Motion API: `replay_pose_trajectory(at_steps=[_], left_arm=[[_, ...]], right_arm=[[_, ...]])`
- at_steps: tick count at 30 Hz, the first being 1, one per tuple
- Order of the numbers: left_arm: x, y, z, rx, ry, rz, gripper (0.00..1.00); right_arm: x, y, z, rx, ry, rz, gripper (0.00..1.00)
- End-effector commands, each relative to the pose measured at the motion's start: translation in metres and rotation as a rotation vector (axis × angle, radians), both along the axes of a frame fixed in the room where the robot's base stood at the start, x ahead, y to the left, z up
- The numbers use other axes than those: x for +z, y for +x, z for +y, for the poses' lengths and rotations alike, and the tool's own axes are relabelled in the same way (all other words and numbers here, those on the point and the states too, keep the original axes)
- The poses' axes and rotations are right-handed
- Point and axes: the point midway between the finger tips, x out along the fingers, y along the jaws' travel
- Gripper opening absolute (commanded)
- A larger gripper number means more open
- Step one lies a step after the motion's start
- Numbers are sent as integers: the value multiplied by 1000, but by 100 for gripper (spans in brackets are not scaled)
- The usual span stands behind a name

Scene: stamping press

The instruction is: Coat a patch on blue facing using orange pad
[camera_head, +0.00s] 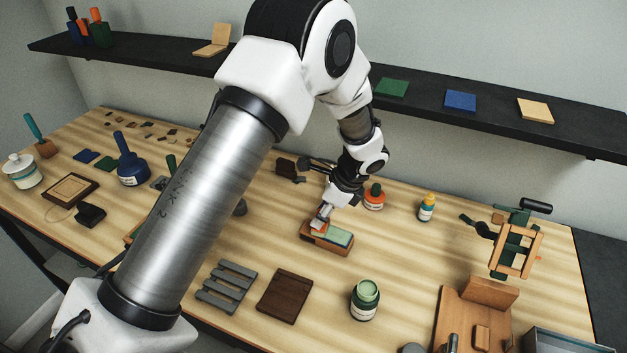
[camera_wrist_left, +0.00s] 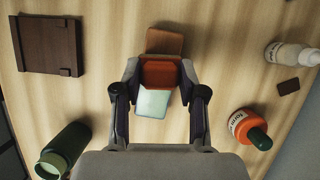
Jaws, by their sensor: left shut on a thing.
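My left gripper (camera_head: 323,212) reaches in over the table's middle and points down. In the left wrist view its fingers (camera_wrist_left: 159,88) are shut on an orange pad (camera_wrist_left: 160,74), which also shows in the head view (camera_head: 318,226). The pad is over a wooden block with a pale green surface (camera_head: 338,236), also in the wrist view (camera_wrist_left: 153,103); whether they touch I cannot tell. A blue square (camera_head: 461,101) lies on the black shelf, and a dark blue flat piece (camera_head: 86,155) lies on the table at left; which is the facing is unclear. My right gripper is not in view.
Near the block stand an orange bottle (camera_head: 374,200), a small yellow-capped bottle (camera_head: 427,208) and a green jar (camera_head: 365,300). A grey slatted rack (camera_head: 229,287) and dark brown board (camera_head: 284,296) lie in front. A wooden-framed fixture (camera_head: 515,248) stands at right.

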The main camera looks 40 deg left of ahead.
Motion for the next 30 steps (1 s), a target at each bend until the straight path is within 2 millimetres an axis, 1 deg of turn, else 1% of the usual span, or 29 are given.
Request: replay_pose_trajectory(at_steps=[1, 3, 5, 18, 24, 30], left_arm=[[9, 0, -1, 0, 1, 0, 13], [26, -1, -2, 2, -1, -3, 13], [29, -2, -2, 2, -1, -1, 13], [69, -6, -7, 4, 0, 0, 13], [80, -8, -9, 5, 0, 0, 13], [80, -8, -9, 5, 0, 0, 13]], right_arm=[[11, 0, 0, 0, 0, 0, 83], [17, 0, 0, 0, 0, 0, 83], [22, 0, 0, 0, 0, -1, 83], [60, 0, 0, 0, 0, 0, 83], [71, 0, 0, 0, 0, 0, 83], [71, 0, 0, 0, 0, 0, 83]])
